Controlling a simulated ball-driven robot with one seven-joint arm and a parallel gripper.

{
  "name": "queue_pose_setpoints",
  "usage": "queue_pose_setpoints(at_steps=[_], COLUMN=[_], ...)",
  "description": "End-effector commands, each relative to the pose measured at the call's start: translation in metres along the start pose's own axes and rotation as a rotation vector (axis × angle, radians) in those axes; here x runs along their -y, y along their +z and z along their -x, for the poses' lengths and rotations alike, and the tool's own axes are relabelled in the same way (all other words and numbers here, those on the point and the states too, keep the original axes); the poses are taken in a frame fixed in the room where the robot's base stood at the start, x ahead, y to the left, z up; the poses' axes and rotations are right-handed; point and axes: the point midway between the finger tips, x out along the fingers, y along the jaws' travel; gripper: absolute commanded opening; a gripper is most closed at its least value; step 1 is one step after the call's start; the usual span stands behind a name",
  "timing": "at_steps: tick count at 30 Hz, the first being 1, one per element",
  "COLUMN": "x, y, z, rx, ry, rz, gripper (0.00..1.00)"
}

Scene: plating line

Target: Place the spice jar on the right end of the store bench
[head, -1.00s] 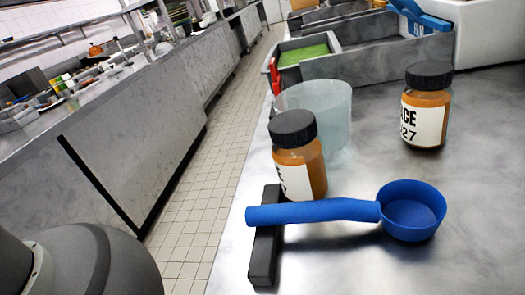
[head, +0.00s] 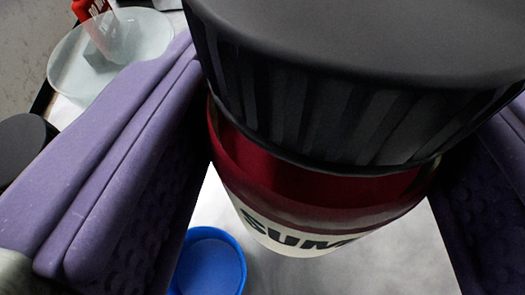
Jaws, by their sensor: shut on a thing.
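A spice jar (head: 315,185) with dark red contents, a wide black ribbed lid and a white label reading "SUM" fills the middle of the head view, very close. My gripper (head: 320,165) has one purple finger on each side of it and is shut on it. The jar stands over a bright metal surface; its base is hidden, so I cannot tell whether it touches anything. Which end of the bench this is cannot be told.
The blue scoop cup (head: 210,265) shows below the jar. A pale translucent round vessel (head: 75,80) stands at the upper left, near a red item (head: 90,8). A black round lid (head: 20,148) sits at the left edge, partly behind my finger.

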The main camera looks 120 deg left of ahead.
Motion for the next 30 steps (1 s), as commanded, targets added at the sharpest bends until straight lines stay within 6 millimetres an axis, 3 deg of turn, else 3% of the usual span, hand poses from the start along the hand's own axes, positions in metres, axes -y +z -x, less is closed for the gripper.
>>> queue_pose_setpoints(at_steps=[3, 15, 22, 23, 24, 26, 30], x=[0.000, 0.001, 0.001, 0.001, 0.001, 0.001, 0.001], y=[0.024, 0.083, 0.087, 0.087, 0.087, 0.087, 0.087], z=[-0.008, -0.027, -0.027, -0.027, -0.027, -0.027, -0.027], rx=[-0.002, -0.001, 0.001, 0.001, 0.001, 0.001, 0.001], ry=[-0.002, -0.002, 0.000, 0.000, 0.000, 0.000, 0.000], rz=[-0.002, -0.001, 0.000, -0.001, -0.001, -0.001, -0.001], gripper=[0.26, 0.26, 0.26, 0.70, 0.79, 0.90, 0.90])
